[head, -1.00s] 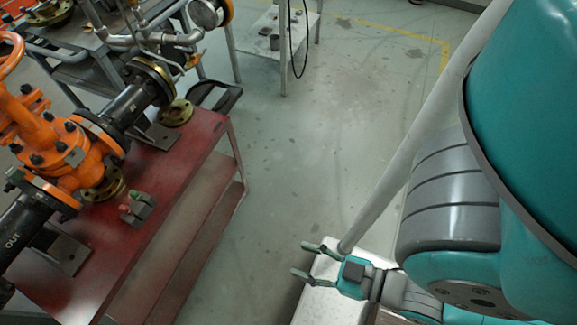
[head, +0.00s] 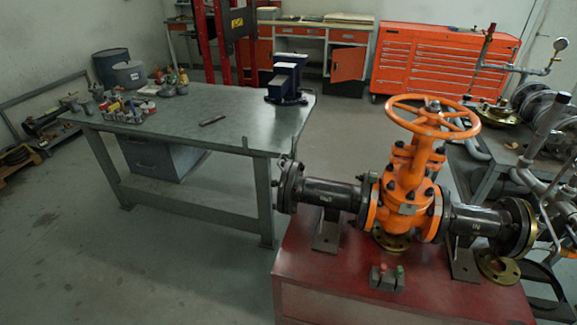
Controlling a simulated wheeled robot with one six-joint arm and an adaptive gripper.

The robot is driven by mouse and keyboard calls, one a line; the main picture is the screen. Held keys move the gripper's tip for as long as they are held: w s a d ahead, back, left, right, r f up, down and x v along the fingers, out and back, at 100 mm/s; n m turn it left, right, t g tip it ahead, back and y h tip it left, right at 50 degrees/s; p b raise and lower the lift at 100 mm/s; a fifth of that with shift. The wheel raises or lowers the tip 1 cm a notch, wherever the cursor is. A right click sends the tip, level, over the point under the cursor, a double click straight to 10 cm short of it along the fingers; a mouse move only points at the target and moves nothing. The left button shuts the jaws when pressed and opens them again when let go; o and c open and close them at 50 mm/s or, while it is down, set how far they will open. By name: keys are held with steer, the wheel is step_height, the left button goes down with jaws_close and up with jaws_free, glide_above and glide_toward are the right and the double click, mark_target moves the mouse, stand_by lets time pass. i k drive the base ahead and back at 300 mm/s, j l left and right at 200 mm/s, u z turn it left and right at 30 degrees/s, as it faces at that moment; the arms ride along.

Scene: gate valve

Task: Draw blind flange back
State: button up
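The orange gate valve (head: 408,185) stands upright on the red bench (head: 330,262), between two black pipe stubs. The left stub (head: 330,194) ends in a dark round flange (head: 290,187) with bolts around its rim. The right stub (head: 475,221) ends in a flange pair with a brass-coloured flange (head: 527,230) at the outer side. I cannot tell for certain which end flange is the blind one. Both end flanges appear close against their stubs; any gap is too small to see. My gripper is not in view.
A grey workbench (head: 205,100) with loose parts and a blue vise (head: 287,80) stands behind to the left. Piping crowds the right. Floor at lower left is clear.

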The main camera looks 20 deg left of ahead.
mark_target(280, 191)
steer(key=i+j+u, duration=0.3)
steer(key=i, duration=0.2)
steer(key=i+j+u, duration=0.15)
steer(key=i+u, duration=0.15)
steer(key=i, duration=0.25)
